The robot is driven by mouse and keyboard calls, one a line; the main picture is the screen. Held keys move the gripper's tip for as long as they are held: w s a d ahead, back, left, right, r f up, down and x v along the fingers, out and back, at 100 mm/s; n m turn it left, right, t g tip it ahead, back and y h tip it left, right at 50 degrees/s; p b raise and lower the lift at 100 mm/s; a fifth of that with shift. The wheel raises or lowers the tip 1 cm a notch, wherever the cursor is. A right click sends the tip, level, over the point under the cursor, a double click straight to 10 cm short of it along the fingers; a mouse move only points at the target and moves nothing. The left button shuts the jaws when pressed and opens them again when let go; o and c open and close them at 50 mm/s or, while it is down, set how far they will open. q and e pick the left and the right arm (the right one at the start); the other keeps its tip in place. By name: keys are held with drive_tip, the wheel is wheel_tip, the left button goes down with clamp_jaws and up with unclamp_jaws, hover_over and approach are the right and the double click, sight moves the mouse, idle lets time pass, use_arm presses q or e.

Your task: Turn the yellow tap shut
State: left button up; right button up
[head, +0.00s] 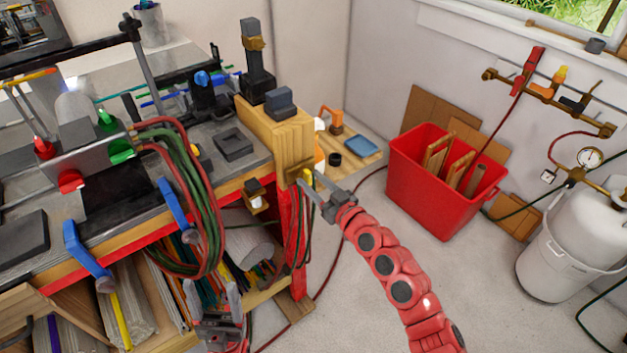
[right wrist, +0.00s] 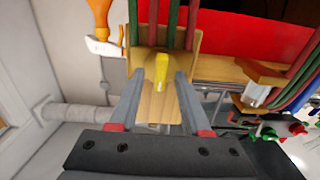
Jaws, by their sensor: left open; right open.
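A yellow tap handle (head: 307,178) shows at the end of the wooden bench, below the wood block. In the right wrist view, the yellow handle (right wrist: 161,62) lies just beyond the fingertips, centred between them, in front of a wooden bracket. My right gripper (head: 311,184) is open and close to the handle; it also shows in the right wrist view (right wrist: 160,76). I cannot tell whether either finger touches the handle. My left gripper (head: 211,290) is open and empty, low in front of the bench shelves.
Red and green hoses (head: 195,190) hang along the bench front. A red bin (head: 440,205) stands on the floor to the right, and a white gas cylinder (head: 585,225) beyond it. A wall pipe (head: 540,95) carries other taps. The floor between is mostly clear.

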clamp_jaws()
idle(0.4)
